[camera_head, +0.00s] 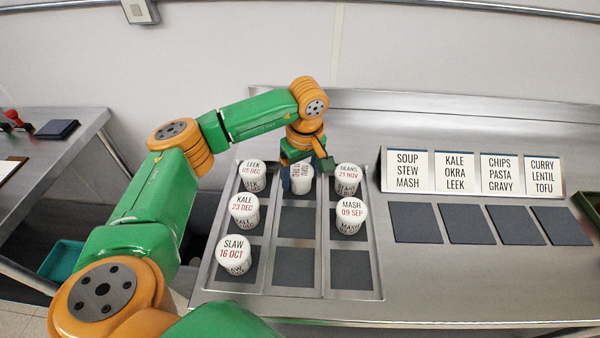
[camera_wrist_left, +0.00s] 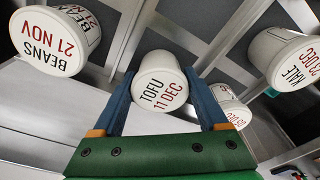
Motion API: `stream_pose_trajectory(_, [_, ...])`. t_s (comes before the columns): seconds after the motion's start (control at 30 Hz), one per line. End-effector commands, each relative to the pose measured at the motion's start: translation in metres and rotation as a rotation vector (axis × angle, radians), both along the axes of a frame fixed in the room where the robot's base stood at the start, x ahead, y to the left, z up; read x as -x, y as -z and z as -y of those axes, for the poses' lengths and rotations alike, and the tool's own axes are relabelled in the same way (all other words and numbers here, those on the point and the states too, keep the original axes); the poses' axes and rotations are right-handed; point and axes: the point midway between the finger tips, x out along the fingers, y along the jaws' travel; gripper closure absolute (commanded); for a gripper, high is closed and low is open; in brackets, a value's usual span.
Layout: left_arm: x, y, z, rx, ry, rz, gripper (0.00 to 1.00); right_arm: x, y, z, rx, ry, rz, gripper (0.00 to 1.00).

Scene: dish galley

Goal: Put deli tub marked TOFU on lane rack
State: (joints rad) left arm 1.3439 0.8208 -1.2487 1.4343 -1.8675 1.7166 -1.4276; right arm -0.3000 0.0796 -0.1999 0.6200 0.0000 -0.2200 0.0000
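The white TOFU tub (camera_head: 301,182), dated 11 DEC, is at the back of the middle lane of the steel lane rack (camera_head: 229,297). It faces me lid-on in the left wrist view (camera_wrist_left: 160,85). My left gripper (camera_head: 300,178) reaches down over it, with one blue finger on each side of the tub. The fingertips lie close against its sides in the wrist view (camera_wrist_left: 160,75); whether they press on it cannot be told. The tub's base is partly hidden. My right gripper is not in view.
LEEK (camera_head: 252,171), KALE (camera_head: 244,209) and SLAW (camera_head: 234,256) tubs fill the left lane. BEANS (camera_head: 347,176) and MASH (camera_head: 350,216) tubs stand in the right lane. Nearer middle squares (camera_head: 297,222) are empty. Right are labelled signs (camera_head: 408,171) above empty dark pads (camera_head: 417,223).

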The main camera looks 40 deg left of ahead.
Motion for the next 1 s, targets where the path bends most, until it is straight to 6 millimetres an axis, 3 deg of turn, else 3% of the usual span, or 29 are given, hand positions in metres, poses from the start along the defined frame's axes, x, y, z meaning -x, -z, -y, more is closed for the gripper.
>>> stream_pose_trajectory(0.03, [0.000,0.000,0.000,0.000,0.000,0.000,0.08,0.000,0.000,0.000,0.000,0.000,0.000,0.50])
stream_pose_trajectory(0.07, [0.000,0.000,0.000,0.000,0.000,0.000,0.00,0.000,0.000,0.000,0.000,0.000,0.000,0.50])
stream_pose_trajectory(0.4, [-0.001,-0.010,0.001,0.000,0.000,0.003,0.00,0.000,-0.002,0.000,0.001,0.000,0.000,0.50])
stream_pose_trajectory(0.57, [0.000,-0.043,0.005,0.001,0.001,0.006,0.00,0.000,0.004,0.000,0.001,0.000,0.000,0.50])
stream_pose_trajectory(0.8, [0.004,-0.106,0.011,0.000,0.000,0.004,0.00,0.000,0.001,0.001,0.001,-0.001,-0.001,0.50])
stream_pose_trajectory(1.0, [0.006,-0.124,0.013,0.000,0.000,0.001,0.00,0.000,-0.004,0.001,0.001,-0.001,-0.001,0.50])
